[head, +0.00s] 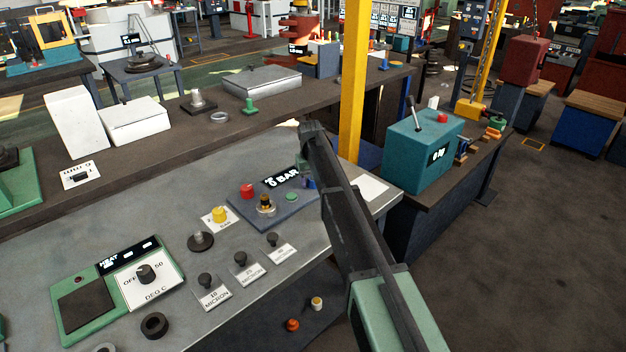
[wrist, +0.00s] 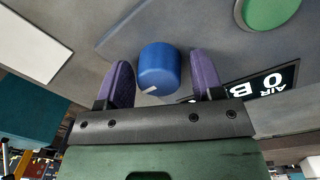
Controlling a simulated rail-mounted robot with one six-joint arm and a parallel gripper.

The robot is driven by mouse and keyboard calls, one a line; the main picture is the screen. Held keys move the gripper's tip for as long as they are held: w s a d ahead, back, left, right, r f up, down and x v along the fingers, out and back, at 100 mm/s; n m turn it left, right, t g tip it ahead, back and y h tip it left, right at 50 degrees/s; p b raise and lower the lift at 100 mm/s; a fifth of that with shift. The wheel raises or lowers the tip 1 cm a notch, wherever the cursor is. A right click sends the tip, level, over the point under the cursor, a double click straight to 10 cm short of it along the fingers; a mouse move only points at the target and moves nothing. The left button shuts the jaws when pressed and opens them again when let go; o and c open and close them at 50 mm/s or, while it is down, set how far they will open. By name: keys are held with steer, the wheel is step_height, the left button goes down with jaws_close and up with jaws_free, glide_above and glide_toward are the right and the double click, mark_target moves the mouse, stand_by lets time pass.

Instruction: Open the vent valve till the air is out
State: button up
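The blue knob (wrist: 158,68), which I take for the vent valve, stands on the panel in the wrist view, with a white pointer mark near its base. My gripper (wrist: 163,72) is open, one purple finger on each side of the knob. Gaps show between the fingers and the knob, so I see no contact. In the head view my gripper (head: 309,182) is small at the right end of the grey panel (head: 290,212), and the knob cannot be told apart from the fingers.
A green button (head: 291,196), a red knob (head: 247,190) and a black-and-yellow knob (head: 265,204) share the panel. A yellow knob (head: 219,214) is to its left. A yellow post (head: 353,80) stands behind. A white sheet (head: 371,188) lies to the right.

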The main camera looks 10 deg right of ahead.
steer(key=shift+o, duration=0.5)
step_height(320, 180, up, 11)
steer(key=p, duration=1)
steer(key=shift+a+p, duration=0.25)
steer(key=shift+p, duration=0.15)
steer(key=shift+f, duration=0.1)
steer(key=s+m, duration=0.1)
steer(key=s, duration=3.7)
steer(key=shift+s+d+y, duration=0.25)
steer(key=shift+d+y, duration=0.05)
steer(key=shift+d, duration=0.05)
